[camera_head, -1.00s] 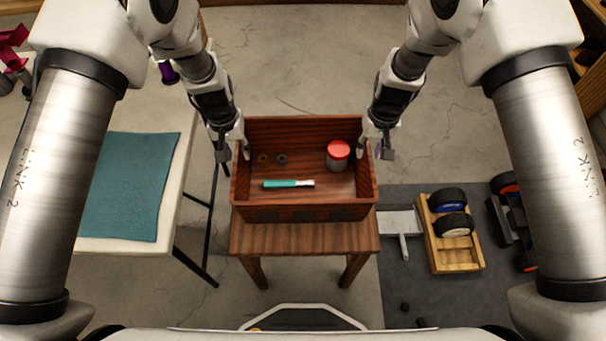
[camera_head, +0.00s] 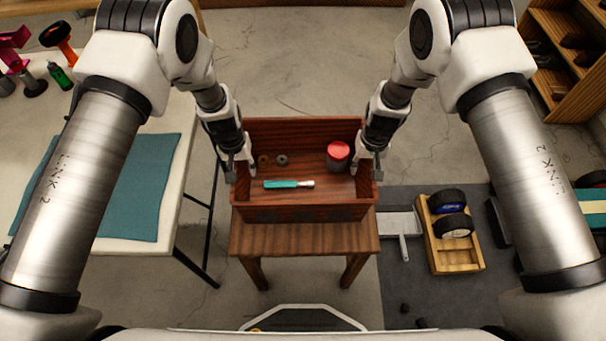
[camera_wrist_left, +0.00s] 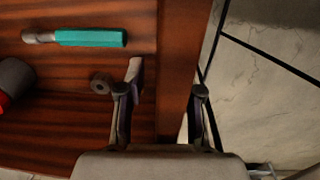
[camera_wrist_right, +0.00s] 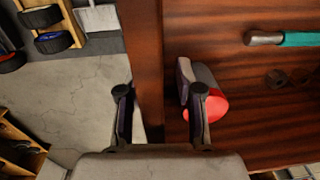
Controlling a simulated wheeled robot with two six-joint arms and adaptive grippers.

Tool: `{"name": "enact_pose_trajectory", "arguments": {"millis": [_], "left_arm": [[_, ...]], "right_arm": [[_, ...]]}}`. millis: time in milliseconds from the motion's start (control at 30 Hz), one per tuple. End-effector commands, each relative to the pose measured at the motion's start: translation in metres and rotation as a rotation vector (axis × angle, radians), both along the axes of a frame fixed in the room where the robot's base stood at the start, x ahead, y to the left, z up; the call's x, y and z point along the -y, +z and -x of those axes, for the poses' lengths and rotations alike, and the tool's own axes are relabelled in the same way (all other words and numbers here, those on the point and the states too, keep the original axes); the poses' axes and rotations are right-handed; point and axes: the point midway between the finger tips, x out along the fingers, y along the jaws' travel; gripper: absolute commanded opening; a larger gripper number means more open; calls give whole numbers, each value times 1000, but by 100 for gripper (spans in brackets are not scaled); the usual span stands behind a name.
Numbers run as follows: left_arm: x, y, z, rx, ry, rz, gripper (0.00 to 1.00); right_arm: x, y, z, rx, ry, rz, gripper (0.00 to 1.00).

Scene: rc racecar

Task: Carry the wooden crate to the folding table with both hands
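The dark red-brown wooden crate (camera_head: 300,213) sits level on a small wooden stand in the middle of the head view. It holds a teal-handled brush (camera_head: 288,184), a red-lidded jar (camera_head: 338,156) and two small dark rings. My left gripper (camera_head: 239,168) is open at the crate's left wall, with that wall (camera_wrist_left: 176,60) between its fingers. My right gripper (camera_head: 370,168) is open at the right wall, with that wall (camera_wrist_right: 146,50) between its fingers. Neither gripper visibly clamps the wood. The folding table (camera_head: 172,215) with a white top stands at the left.
The wooden stand (camera_head: 300,240) carries the crate. A teal mat (camera_head: 145,200) covers part of the folding table; a green bottle (camera_head: 60,76) stands farther back. A wooden tray with wheels (camera_head: 455,258) and a dustpan (camera_head: 400,222) lie on a dark floor mat at right.

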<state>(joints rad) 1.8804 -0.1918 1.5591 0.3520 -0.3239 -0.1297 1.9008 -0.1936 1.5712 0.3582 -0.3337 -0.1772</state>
Motion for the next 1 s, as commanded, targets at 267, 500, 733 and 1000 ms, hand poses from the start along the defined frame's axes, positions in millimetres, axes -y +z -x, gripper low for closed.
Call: {"name": "enact_pose_trajectory", "arguments": {"millis": [267,500,733,1000], "left_arm": [[0,0,0,0,0,0,0],[0,0,0,0,0,0,0],[0,10,-1,1,0,0,0],[0,45,-1,2,0,0,0]], "right_arm": [[0,0,0,0,0,0,0],[0,0,0,-1,0,0,0],[0,10,0,1,0,0,0],[0,45,0,0,0,0,0]]}}
